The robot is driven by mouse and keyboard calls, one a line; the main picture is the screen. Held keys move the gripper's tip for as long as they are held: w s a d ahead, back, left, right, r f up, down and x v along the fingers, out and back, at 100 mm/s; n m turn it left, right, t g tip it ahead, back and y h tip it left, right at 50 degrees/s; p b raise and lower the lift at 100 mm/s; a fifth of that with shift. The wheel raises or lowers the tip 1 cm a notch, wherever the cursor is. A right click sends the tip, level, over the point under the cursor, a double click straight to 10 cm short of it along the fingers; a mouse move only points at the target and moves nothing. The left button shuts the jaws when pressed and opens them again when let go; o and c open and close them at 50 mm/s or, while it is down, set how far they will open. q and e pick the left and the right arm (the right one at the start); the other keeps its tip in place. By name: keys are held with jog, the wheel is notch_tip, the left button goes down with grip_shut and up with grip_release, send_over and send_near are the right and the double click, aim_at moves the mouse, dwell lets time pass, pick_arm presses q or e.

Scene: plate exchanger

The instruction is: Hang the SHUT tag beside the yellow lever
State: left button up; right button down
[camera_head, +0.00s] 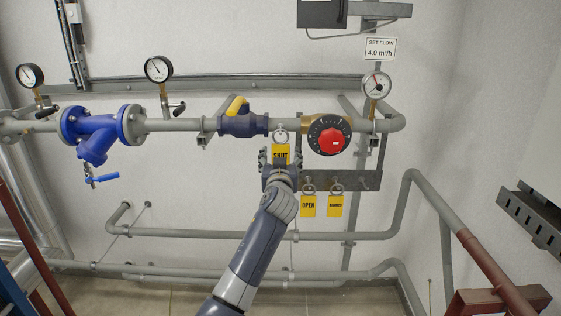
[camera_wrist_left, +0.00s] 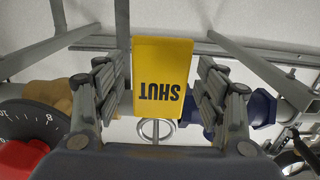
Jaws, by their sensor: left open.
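The yellow SHUT tag (camera_head: 281,151) hangs upright below its metal ring (camera_head: 281,135), just right of the blue valve (camera_head: 243,124) with the yellow lever (camera_head: 236,106). The ring is at the pipe; what holds it there is hidden. My left gripper (camera_head: 280,158) is at the tag from below. In the left wrist view the SHUT tag (camera_wrist_left: 162,70) appears upside down between the open fingers (camera_wrist_left: 163,95), with a gap on each side. The ring (camera_wrist_left: 156,130) also shows there. My right gripper is not in view.
A grey rail (camera_head: 366,181) carries the OPEN tag (camera_head: 308,206) and another yellow tag (camera_head: 336,206), close right of my left gripper. A red knob (camera_head: 332,142) on a black dial sits to the right on the pipe. Lower pipes (camera_head: 200,234) run behind my arm.

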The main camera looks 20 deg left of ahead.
pick_arm(q)
jog(key=v, duration=1.1)
jog(key=s+d+f+m+g+h+b, duration=0.1)
jog(key=s+d+f+m+g+h, duration=0.2)
jog(key=f, duration=1.9)
jog(key=s+f+m+g+h+b, duration=0.15)
jog(key=s+f+g, duration=0.3)
jog(key=f, duration=1.65)
jog(key=s+f+m+g, duration=0.1)
jog(key=s+f+g, duration=0.2)
jog(key=s+f, duration=1.55)
jog(key=s+a+f+g, duration=0.2)
jog(key=s+f, duration=0.4)
jog(key=s, duration=0.6)
jog(key=s+a+f+g+b, duration=0.1)
jog(key=s+f, duration=0.5)
jog(key=s, duration=0.6)
jog(key=s+a+f+g, duration=0.3)
jog(key=s+f, duration=0.3)
jog(key=s, duration=0.6)
jog(key=shift+b, duration=0.3)
jog(key=shift+f+h, duration=0.1)
jog(key=shift+h, duration=0.15)
